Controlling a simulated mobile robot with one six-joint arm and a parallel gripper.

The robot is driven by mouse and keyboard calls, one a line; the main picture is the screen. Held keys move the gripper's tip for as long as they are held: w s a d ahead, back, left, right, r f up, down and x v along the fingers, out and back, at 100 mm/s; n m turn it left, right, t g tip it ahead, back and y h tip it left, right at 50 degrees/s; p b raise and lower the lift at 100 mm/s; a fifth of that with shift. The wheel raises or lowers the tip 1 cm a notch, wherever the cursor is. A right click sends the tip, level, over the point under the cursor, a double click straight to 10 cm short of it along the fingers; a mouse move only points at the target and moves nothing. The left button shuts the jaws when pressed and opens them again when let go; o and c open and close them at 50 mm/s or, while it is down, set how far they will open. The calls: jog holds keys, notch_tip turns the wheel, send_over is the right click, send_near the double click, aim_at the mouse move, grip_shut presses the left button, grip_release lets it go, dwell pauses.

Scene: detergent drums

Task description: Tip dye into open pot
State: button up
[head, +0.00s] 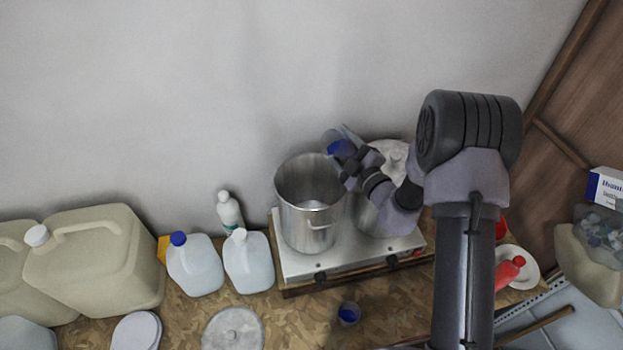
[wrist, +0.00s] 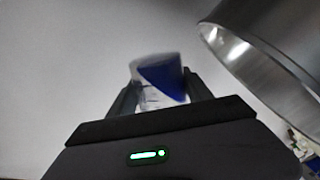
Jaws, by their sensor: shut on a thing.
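The open steel pot (head: 310,205) stands on the left of the hotplate, with no lid on it; its rim and inner wall show at the right of the wrist view (wrist: 265,60). My gripper (head: 350,158) is shut on a small clear cup holding blue dye (wrist: 162,80). In the head view the cup (head: 338,147) is above the pot's right rim, apart from it. The dye lies as a slanted wedge in the cup, so the cup looks tilted. I see no stream of dye. My fingers partly hide the cup.
A second pot with a lid (head: 390,155) stands right of the open pot, partly behind my arm. Another small cup of blue (head: 348,313) sits on the bench before the hotplate (head: 300,262). White jugs (head: 248,262) and a bottle (head: 229,212) stand left.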

jog(key=shift+w+f+n+b, duration=0.1)
jog(key=shift+f+n+b, duration=0.25)
jog(key=shift+n+b, duration=0.3)
jog(key=shift+a+f+n+b, duration=0.1)
jog(key=shift+f+n+b, duration=0.15)
jog(key=shift+n+b, duration=0.65)
jog(key=shift+a+f+n+b, duration=0.1)
jog(key=shift+f+n+b, duration=0.25)
jog(key=shift+b, duration=0.8)
jog(key=shift+s+a+r+n+b, duration=0.55)
jog(key=shift+a+n+b, duration=0.2)
jog(key=shift+n+b, duration=0.25)
jog(key=shift+w+d, duration=0.1)
jog(key=shift+w, duration=0.05)
jog(key=shift+r+n, duration=0.35)
jog(key=shift+n, duration=0.55)
jog(key=shift+f, duration=0.15)
